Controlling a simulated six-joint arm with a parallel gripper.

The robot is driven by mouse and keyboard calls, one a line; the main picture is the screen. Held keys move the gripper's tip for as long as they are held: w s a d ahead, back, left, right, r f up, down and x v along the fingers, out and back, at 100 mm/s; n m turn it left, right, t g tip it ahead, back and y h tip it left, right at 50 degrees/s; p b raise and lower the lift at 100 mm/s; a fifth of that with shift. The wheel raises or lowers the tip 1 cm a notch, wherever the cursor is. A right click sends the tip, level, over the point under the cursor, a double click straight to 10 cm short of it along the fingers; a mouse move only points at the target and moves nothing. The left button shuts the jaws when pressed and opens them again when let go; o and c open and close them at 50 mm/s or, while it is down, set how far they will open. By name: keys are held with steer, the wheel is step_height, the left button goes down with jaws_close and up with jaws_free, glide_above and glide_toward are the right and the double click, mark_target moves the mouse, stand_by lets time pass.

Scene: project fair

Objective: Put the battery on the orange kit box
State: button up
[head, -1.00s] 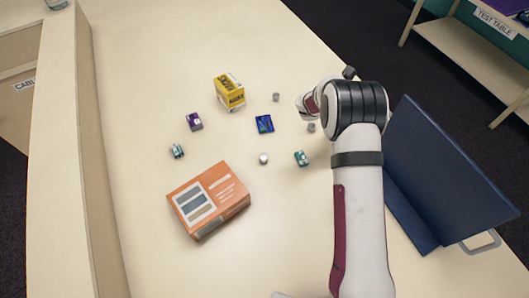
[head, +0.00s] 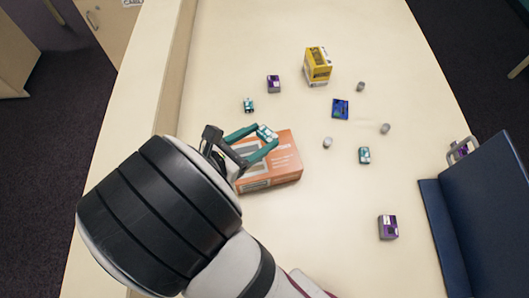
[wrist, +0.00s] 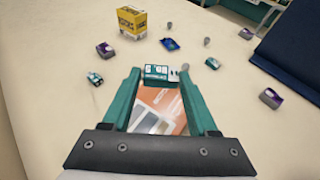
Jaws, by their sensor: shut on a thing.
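My gripper (head: 263,143) is shut on a small teal battery (head: 266,132) with a pale top. In the wrist view the battery (wrist: 157,73) sits between the teal fingertips, its labelled side facing the camera. The orange kit box (head: 284,162) lies flat on the table, partly hidden by my gripper and arm. In the wrist view the box (wrist: 158,102) shows below and between the fingers. The battery appears over or near the box's far edge. I cannot tell whether it touches the box.
A teal block (head: 249,105), a purple block (head: 273,84), a yellow box (head: 318,66), a blue board (head: 340,109) and several grey cylinders lie behind. Another teal block (head: 364,155) and purple block (head: 388,227) are right. A dark blue upright panel (head: 485,205) stands far right.

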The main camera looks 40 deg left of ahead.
steer(key=f, duration=0.8)
steer(key=shift+s, duration=0.4)
steer(key=shift+f, duration=0.1)
steer(key=o, duration=1.3)
steer(key=shift+o, duration=0.2)
